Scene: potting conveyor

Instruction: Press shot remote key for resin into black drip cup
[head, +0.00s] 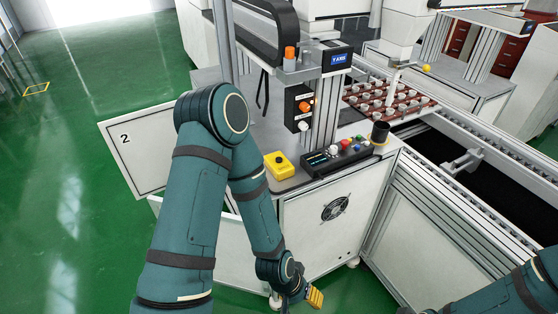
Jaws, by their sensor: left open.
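The shot remote (337,159) is a black box with a small display and several coloured keys, near the front edge of the white machine's top. The key markings are too small to read. The black drip cup (380,133) stands upright just right of the remote, near the corner. The cup's inside is too dark to tell what it holds. My left gripper (314,297) is open, low in front of the machine's cabinet, well below the remote and apart from it. My right gripper is out of view; only part of that arm shows at the bottom right.
A yellow box with a button (279,166) sits left of the remote. Behind stand a post with an orange knob panel (301,108) and a dispensing nozzle over a brown tray (400,101). The conveyor rail (460,200) runs at the right. Green floor is clear at the left.

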